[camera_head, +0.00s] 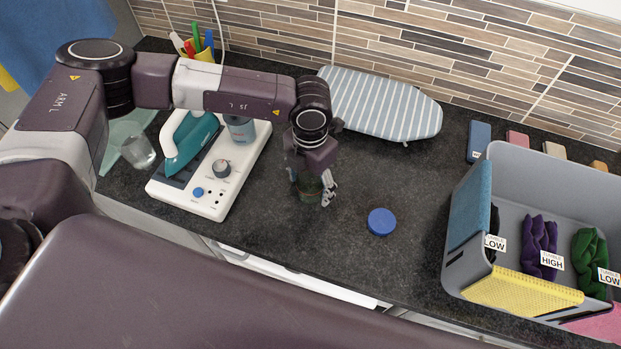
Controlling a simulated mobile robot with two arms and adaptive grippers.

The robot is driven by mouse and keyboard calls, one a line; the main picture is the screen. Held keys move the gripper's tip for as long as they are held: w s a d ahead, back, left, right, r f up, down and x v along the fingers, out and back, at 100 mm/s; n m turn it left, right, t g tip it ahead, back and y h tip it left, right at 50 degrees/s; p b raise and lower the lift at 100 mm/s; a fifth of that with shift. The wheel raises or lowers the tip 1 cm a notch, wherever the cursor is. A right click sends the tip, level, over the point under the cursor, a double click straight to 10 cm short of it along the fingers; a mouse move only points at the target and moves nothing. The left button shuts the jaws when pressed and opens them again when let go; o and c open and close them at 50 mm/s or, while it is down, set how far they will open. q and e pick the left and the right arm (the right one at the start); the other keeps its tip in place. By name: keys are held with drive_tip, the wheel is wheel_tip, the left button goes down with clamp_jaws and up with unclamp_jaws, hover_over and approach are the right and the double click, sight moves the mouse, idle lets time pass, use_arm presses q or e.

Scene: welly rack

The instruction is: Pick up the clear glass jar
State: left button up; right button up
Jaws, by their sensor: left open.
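A small see-through jar (310,191) stands on the dark counter, with a dark greenish and reddish look inside or behind its wall. My left gripper (313,186) points down over it. Its fingers are apart, one on each side of the jar, and the gripper hides its upper part. I cannot tell whether the fingers touch it. A blue round lid (381,222) lies flat on the counter to the right. Another clear glass vessel (138,152) is at the left by the iron station. My right gripper is not in view.
The white station (228,185) with a teal iron (191,141) stands left of the jar. A striped ironing board (383,103) lies behind. A grey bin (463,230) with labelled cloths is at the right. The counter around the lid is clear.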

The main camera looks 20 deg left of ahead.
use_arm(q)
drive_tip(key=shift+f, duration=0.1)
drive_tip(key=shift+c, duration=0.2)
drive_tip(key=c, duration=1.3)
